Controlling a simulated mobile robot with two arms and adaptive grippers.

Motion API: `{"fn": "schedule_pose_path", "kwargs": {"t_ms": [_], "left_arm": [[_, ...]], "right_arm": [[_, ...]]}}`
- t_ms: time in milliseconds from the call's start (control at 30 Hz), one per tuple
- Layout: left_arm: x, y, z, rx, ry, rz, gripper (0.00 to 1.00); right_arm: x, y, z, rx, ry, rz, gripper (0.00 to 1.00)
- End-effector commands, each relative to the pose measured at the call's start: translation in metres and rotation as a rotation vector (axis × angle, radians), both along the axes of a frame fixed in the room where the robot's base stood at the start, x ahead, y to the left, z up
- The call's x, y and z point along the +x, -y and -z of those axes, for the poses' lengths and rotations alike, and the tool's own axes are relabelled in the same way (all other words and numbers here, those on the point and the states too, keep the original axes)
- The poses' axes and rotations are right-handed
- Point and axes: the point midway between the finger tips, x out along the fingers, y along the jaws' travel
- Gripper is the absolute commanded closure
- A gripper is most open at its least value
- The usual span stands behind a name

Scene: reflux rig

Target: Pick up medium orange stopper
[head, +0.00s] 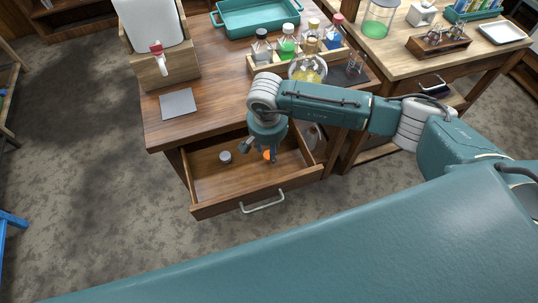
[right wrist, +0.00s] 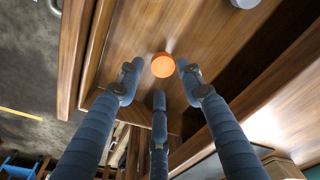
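The orange stopper (head: 267,155) lies in the open wooden drawer (head: 207,196), partly hidden by my right gripper (head: 259,150) in the head view. In the right wrist view, the round orange stopper (right wrist: 162,65) is between the tips of my right gripper (right wrist: 160,80). Its three blue-grey fingers are spread, one on each side and one below. The side fingertips are close to the stopper, with small gaps visible. My left gripper is out of view.
A grey stopper (head: 225,157) lies left of the orange one in the drawer, clear of the fingers. The drawer walls surround the gripper. Above are the desk with a rack of bottles (head: 263,68), a round flask (head: 307,70) and a grey mat (head: 178,103).

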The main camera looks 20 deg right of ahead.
Motion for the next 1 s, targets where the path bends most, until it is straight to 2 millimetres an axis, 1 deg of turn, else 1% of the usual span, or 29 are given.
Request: {"fn": "schedule_pose_path", "kwargs": {"t_ms": [167, 300, 433, 533, 733, 800, 867, 1000], "left_arm": [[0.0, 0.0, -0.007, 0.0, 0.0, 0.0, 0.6], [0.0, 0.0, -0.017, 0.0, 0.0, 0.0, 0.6], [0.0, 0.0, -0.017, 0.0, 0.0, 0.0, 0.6], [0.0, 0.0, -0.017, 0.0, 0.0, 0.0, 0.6], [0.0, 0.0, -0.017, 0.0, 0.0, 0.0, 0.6], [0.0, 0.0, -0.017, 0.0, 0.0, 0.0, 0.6], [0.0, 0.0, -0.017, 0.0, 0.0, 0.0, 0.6], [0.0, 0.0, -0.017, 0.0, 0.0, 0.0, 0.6]], "right_arm": [[0.002, 0.0, 0.013, 0.001, -0.003, 0.0, 0.63], [0.005, 0.0, 0.034, 0.001, -0.005, 0.001, 0.63], [0.008, 0.001, 0.05, 0.003, -0.002, 0.001, 0.63], [0.009, 0.001, 0.055, 0.003, -0.001, 0.0, 0.63], [0.01, 0.001, 0.056, 0.003, 0.001, 0.0, 0.63], [0.01, 0.001, 0.056, 0.003, 0.001, 0.0, 0.77], [0.01, 0.001, 0.056, 0.003, 0.001, 0.0, 0.87], [0.01, 0.001, 0.055, 0.003, 0.001, 0.0, 0.87]]}}
